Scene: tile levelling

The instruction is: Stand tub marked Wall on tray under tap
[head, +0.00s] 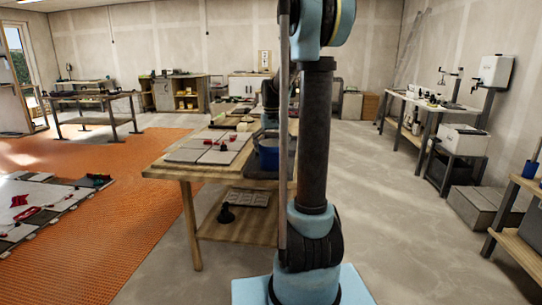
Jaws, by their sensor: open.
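A blue tub (268,160) stands at the right end of the wooden workbench, partly hidden behind my arm; no marking on it can be read. Another blue container (530,169) stands at the right edge on a wooden bench. I cannot tell whether either is the tub marked Wall. A white tank (495,71) hangs on the right wall, with a small tap-like fitting (474,88) beside it. A white basin-like box (464,140) stands below the tank; I cannot make out a tray there. My gripper is not visible; my arm blocks the middle of the view.
The wooden workbench (180,172) carries grey tiles (212,150). A white-topped bench (410,99) with small items runs along the right wall. Grey steps or boxes (484,208) sit on the floor at right. Bare concrete floor (390,200) lies open between the benches. Orange matting (130,200) covers the left.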

